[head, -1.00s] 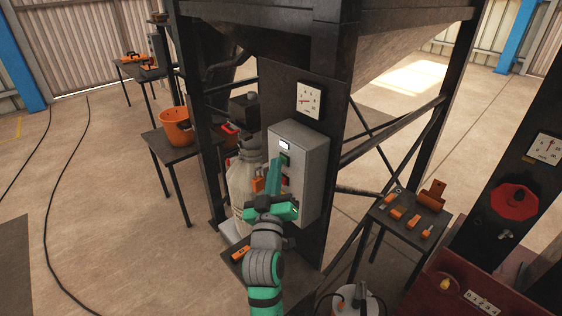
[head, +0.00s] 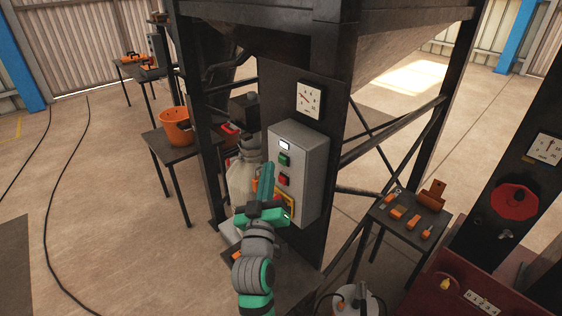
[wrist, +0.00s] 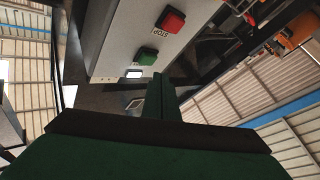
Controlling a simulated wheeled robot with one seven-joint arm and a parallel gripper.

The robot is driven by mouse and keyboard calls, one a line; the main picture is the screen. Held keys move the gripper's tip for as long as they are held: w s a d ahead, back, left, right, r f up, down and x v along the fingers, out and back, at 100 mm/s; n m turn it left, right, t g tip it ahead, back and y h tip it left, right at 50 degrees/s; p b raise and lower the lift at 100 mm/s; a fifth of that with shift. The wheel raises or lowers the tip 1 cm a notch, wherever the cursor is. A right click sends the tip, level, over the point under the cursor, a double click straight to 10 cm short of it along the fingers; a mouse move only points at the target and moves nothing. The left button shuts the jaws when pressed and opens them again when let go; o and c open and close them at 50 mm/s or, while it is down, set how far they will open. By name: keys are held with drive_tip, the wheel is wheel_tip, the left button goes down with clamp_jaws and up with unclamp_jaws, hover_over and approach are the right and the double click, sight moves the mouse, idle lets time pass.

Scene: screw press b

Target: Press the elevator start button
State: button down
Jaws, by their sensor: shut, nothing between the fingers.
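A grey control box (head: 310,185) is fixed to the dark frame in the middle of the head view. It carries a green button (head: 284,160), a red button (head: 283,180) below it, and a lit white indicator (head: 285,146) above. In the wrist view the green button (wrist: 147,56) is near the fingertips, and the red button (wrist: 171,20) has a STOP label. My gripper (head: 267,166) is shut and empty, just left of the buttons in the head view. The fingers (wrist: 162,84) look apart from the green button. Its label is not readable.
A gauge (head: 310,99) hangs above the box. A pale sack (head: 241,180) stands left of it. A side table (head: 410,217) with orange tools is on the right; an orange bucket (head: 175,127) sits on another table at left. Open floor lies at left.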

drive_tip(key=s+a, duration=0.2)
drive_tip(key=a, duration=0.1)
drive_tip(key=shift+s+a, duration=0.2)
idle(0.5)
drive_tip(key=s+a+f+g+y, duration=0.1)
drive_tip(key=s+f+g+y, duration=0.1)
drive_tip(key=s+f, duration=0.9)
drive_tip(key=s+f+g+y, duration=0.1)
drive_tip(key=s+f+y, duration=0.1)
drive_tip(key=s+f, duration=0.95)
drive_tip(key=s+d+f+m+g, duration=0.1)
drive_tip(key=s+f, duration=0.2)
drive_tip(key=s, duration=0.8)
drive_tip(key=s+d+f+m+g, duration=0.1)
drive_tip(key=s+f+m, duration=0.1)
drive_tip(key=s, duration=1)
drive_tip(key=shift+s+f+g, duration=0.15)
drive_tip(key=shift+f+g, duration=0.15)
drive_tip(key=shift+f, duration=0.3)
